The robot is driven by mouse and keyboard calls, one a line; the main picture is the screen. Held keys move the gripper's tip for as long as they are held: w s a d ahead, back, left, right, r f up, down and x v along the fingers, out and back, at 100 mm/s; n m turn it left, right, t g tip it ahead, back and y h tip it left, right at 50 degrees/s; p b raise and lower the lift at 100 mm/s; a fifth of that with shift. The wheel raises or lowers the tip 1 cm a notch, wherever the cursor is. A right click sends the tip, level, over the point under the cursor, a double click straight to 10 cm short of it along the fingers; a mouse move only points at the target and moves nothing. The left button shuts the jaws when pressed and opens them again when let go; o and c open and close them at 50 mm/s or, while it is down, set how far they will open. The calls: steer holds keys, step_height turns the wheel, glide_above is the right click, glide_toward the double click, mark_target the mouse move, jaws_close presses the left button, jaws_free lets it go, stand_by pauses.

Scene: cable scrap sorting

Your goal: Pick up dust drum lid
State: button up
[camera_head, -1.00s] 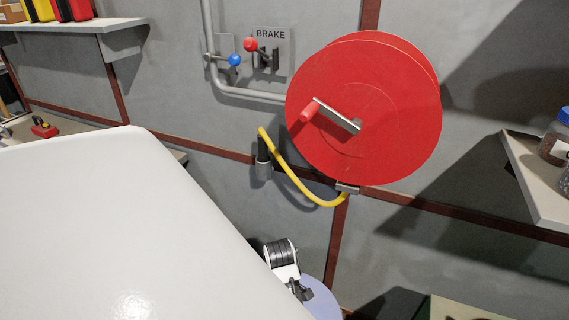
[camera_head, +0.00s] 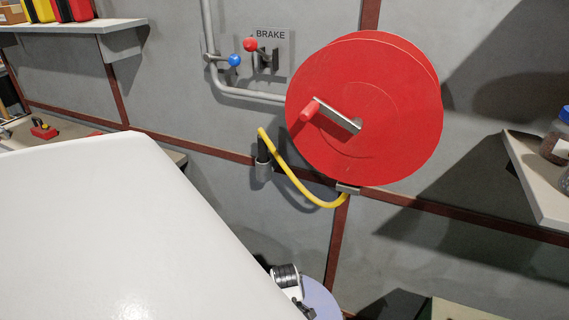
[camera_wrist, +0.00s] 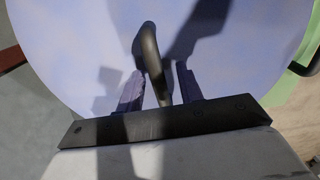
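The dust drum lid (camera_wrist: 85,45) is a pale lavender-blue disc that fills most of the wrist view. A dark curved bar handle (camera_wrist: 150,48) stands on it. My gripper (camera_wrist: 158,72) is open, with one finger on each side of the handle and a visible gap on both sides. In the head view, part of the lid (camera_head: 322,301) shows at the bottom centre, with my gripper (camera_head: 303,308) over its left part. My white arm hides the rest of the lid there.
A red reel (camera_head: 385,100) with a crank is on the wall above, with a yellow hose (camera_head: 295,180) below it. A shelf (camera_head: 535,185) with jars is at the right.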

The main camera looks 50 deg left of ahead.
steer(key=shift+f, duration=0.25)
stand_by(0.4)
jaws_close()
